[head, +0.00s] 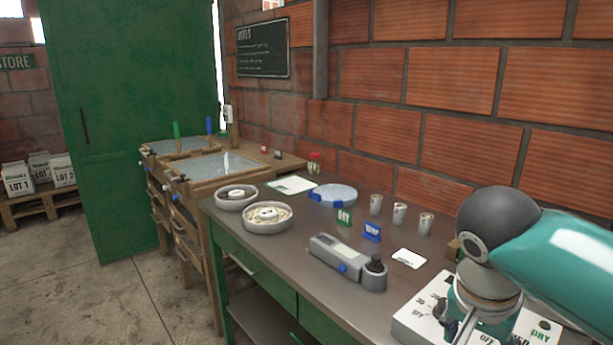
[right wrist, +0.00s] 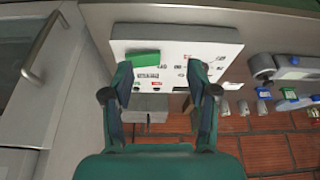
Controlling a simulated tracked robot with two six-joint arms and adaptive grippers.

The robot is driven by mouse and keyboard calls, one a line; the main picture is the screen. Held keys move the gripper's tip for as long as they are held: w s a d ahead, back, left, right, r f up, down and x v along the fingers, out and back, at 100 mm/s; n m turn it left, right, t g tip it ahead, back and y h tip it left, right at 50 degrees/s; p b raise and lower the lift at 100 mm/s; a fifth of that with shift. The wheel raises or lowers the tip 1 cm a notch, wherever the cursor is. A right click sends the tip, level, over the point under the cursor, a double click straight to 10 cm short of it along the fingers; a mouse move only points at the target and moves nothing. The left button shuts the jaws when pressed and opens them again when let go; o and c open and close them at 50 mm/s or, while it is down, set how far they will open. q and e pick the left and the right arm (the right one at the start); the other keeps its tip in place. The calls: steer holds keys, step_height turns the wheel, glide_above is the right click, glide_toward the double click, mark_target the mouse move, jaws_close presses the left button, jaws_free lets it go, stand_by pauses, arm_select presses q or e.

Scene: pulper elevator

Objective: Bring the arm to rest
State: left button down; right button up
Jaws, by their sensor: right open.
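My right arm comes in from the right in the head view, and its teal gripper (head: 468,330) is low over a white control panel (head: 410,322) at the near right of the bench. Part of the panel is hidden behind the gripper. In the right wrist view the gripper (right wrist: 160,75) has its two fingers spread apart with nothing held between them. The white panel (right wrist: 210,38) lies beyond the fingertips, with a green block (right wrist: 135,58) on it. I cannot tell the exact gap between fingers and panel. My left gripper is not in view.
The bench (head: 310,275) holds a grey handheld device (head: 335,252), two round dishes with one (head: 268,228) nearer, small metal cups (head: 399,214), green and blue tags and a blue-edged round dish (head: 335,194). A brick wall (head: 450,130) stands behind. A green cabinet (head: 130,120) is left.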

steer(key=w+a+f+n+g+y, duration=0.1)
steer(key=a+f+n+y, duration=0.3)
steer(key=f, duration=1)
steer(key=w+a+f+n+g, duration=0.15)
steer(key=a+f, duration=0.35)
steer(key=f, duration=0.9)
steer(key=s+a+f+n+y, duration=0.1)
steer(key=s+f+y, duration=0.1)
steer(key=s+f, duration=0.7)
steer(key=s+a+f+y, duration=0.1)
steer(key=s+f, duration=0.5)
steer(key=f, duration=0.7)
step_height(320, 180, up, 13)
steer(key=w+p, duration=0.1)
steer(key=p, duration=1.1)
steer(key=shift+d, duration=0.25)
steer(key=shift+w+f+n, duration=0.15)
steer(key=shift+f+n, duration=0.1)
steer(key=c, duration=0.3)
steer(key=shift+c, duration=0.2)
